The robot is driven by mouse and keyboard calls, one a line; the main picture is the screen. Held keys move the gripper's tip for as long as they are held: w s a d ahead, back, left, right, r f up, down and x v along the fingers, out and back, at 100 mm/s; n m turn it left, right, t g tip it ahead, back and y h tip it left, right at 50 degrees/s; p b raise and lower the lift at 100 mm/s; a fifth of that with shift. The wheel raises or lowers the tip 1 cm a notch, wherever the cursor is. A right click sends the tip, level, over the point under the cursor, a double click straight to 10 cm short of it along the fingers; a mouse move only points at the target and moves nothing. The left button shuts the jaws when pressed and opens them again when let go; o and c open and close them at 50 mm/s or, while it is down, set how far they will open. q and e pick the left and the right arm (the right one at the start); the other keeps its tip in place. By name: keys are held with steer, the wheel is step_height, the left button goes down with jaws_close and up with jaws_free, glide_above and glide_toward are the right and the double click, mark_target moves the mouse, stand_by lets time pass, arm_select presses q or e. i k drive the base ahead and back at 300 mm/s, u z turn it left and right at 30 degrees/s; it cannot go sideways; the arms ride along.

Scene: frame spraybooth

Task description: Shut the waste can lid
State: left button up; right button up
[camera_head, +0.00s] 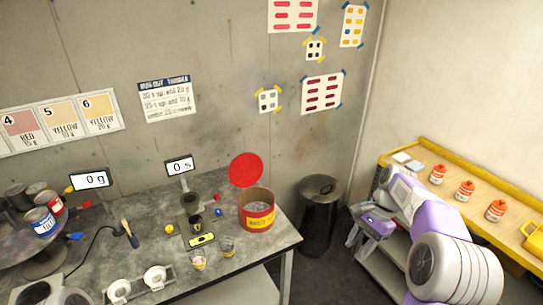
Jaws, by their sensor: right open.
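The waste can (257,216) is a round red can with a yellow label, standing near the right end of the grey bench. Its red round lid (245,170) stands up at the can's back edge, so the can is open and greyish contents show inside. My right gripper (354,228) is open and empty, to the right of the can and beyond the bench's right edge, apart from can and lid. My left gripper is not in view; a grey part of my left arm shows at the bottom left corner.
A dark metal bin (320,207) stands on the floor between the bench (275,243) and my right arm. Small cups (228,247), a timer display (180,166) and a brush (129,233) are left of the can. A yellow-edged shelf (465,178) with orange-red bottles is at right.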

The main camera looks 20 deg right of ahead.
mark_target(246, 169)
steer(key=z, duration=1.55)
steer(key=i, duration=3.15)
steer(key=u, duration=4.35)
steer(key=i, duration=0.55)
steer(key=u, duration=0.1)
